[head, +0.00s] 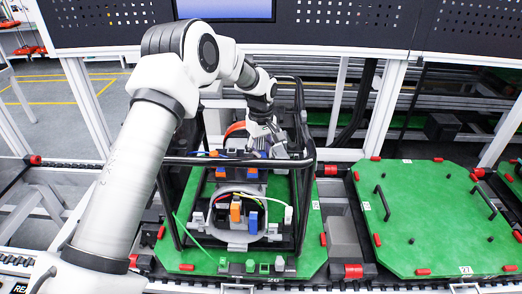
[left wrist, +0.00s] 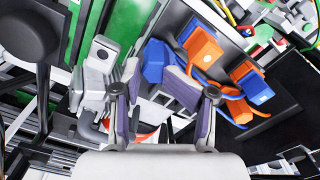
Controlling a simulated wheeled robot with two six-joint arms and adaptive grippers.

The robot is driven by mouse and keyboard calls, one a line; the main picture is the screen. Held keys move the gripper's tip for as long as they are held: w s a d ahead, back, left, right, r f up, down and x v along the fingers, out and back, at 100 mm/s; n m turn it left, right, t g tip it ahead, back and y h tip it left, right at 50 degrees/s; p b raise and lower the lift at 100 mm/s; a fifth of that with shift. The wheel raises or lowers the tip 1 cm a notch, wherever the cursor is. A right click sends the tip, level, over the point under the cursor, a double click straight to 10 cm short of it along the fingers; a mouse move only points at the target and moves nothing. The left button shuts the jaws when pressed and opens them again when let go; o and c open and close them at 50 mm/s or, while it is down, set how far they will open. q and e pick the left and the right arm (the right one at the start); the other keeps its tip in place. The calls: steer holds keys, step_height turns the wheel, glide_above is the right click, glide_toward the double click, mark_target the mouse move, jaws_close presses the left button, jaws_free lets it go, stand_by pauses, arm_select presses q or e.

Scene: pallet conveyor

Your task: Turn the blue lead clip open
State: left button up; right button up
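A blue clip (left wrist: 154,61) shows in the left wrist view just beyond my left gripper's fingertips, between them in the picture. I cannot tell whether they touch it. A second blue clip (left wrist: 256,88) sits farther right beside orange clips (left wrist: 205,49), with blue leads below. My left gripper (left wrist: 153,76) is open, its two purple-grey fingers spread with nothing held. In the head view the left gripper (head: 270,138) reaches down inside a black-framed fixture, near its rear right. The clip there is mostly hidden by the gripper. My right gripper is not in view.
The black tube frame (head: 308,170) surrounds the work area on a green pallet (head: 313,250). A front unit holds an orange block (head: 236,210) and a blue block (head: 253,220) with loose wires. Another green pallet (head: 440,225) stands mostly clear at right.

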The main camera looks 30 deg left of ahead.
arm_select(q)
steer(key=shift+w+d+f, duration=0.1)
steer(key=shift+w+d, duration=0.05)
jaws_close()
steer(key=shift+w+d, duration=0.1)
steer(key=shift+w, duration=0.05)
